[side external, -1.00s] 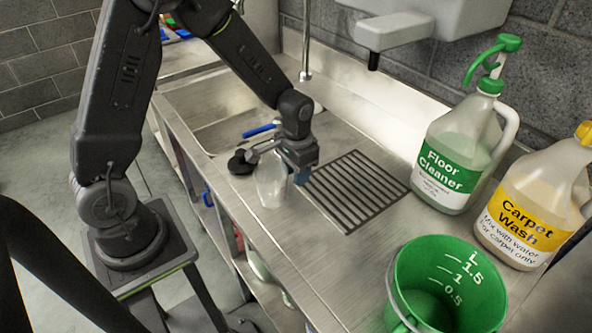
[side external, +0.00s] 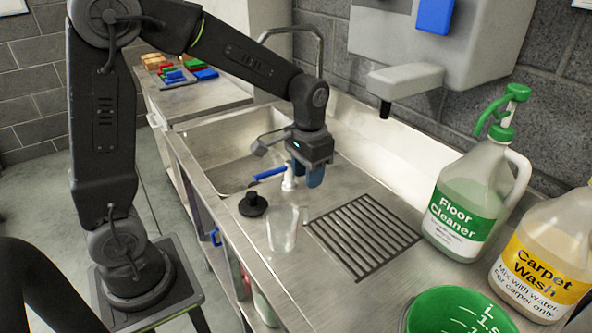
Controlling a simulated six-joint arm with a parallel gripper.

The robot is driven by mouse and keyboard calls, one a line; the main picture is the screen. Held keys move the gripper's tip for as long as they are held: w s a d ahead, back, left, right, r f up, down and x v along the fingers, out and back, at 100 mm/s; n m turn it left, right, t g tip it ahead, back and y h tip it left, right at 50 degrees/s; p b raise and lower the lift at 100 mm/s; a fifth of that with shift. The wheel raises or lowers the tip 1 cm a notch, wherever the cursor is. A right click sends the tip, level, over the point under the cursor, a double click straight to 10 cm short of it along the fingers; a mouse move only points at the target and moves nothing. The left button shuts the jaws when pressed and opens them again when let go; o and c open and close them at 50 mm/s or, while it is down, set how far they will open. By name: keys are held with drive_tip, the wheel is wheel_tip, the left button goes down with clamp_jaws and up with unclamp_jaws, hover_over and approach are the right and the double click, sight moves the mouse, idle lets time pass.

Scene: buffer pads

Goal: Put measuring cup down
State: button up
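The measuring cup, a clear cup (side external: 282,230), stands upright on the steel counter, left of the drain grate. My gripper (side external: 308,180), with blue fingers, hangs above and to the right of the cup, apart from it. The fingers overlap in this view, so the gap between them cannot be made out. Nothing is seen held in them.
A black lid-like piece (side external: 253,204) lies just left of the cup. A blue-handled item (side external: 270,173) is behind it by the sink (side external: 225,150). The drain grate (side external: 362,240) is bare. Floor Cleaner (side external: 468,205), Carpet Wash (side external: 545,260) and a green bucket (side external: 458,312) stand right.

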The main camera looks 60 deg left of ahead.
drive_tip(key=s+d+r+t, duration=0.1)
drive_tip(key=s+r, duration=0.3)
drive_tip(key=s, duration=0.4)
drive_tip(key=s+d+r+t, duration=0.2)
drive_tip(key=s+r+t, duration=0.2)
drive_tip(key=s, duration=0.4)
drive_tip(key=shift+s+r+t, duration=0.25)
drive_tip(key=shift+r+t, duration=0.05)
drive_tip(key=shift+r, duration=0.35)
idle(1.3)
